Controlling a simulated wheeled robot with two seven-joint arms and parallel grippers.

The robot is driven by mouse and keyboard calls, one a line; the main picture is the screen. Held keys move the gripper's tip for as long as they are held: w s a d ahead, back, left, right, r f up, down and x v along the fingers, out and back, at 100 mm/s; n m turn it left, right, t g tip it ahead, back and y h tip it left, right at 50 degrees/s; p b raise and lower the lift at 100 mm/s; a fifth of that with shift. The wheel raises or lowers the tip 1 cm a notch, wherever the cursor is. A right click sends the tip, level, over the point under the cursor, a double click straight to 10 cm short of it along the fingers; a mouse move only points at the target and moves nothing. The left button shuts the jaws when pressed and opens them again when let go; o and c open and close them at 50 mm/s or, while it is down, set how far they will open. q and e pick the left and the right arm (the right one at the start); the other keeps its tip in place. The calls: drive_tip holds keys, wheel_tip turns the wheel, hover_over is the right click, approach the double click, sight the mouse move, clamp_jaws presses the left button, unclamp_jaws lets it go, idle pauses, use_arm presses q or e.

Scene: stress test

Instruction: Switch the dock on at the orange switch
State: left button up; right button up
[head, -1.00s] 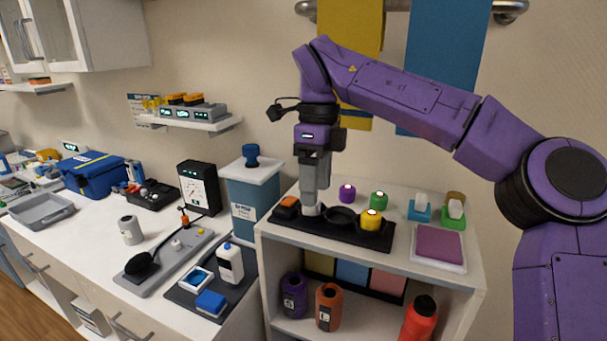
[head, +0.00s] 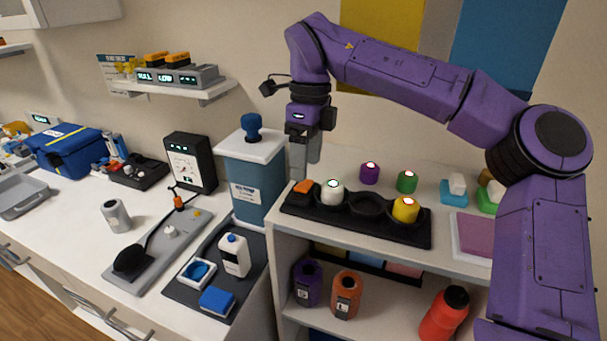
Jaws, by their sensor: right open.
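The black dock (head: 388,226) lies on top of the white shelf unit. The orange switch (head: 303,187) is at its left end. Beside it, a white canister (head: 332,192) with a green-lit top sits in the dock, then comes an empty round socket (head: 366,205), then a yellow canister (head: 405,209) with a red-lit top. My right gripper (head: 301,172) points down just above or behind the orange switch, open and holding nothing. I cannot tell whether the fingertips touch the switch. My left gripper is out of view.
A purple canister (head: 369,173) and a green canister (head: 407,181), both red-lit, stand behind the dock. A lidded blue-grey bin (head: 254,180) stands close to the left of the gripper. Bottles (head: 345,295) stand on the shelf below.

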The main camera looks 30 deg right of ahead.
sight(304, 185)
wheel_tip(304, 185, down, 3)
drive_tip(key=shift+w+r, duration=0.1)
drive_tip(key=shift+a+f, duration=0.1)
drive_tip(key=shift+f, duration=0.1)
drive_tip(key=shift+s+a, duration=0.1)
drive_tip(key=shift+s, duration=0.1)
drive_tip(key=shift+c, duration=0.3)
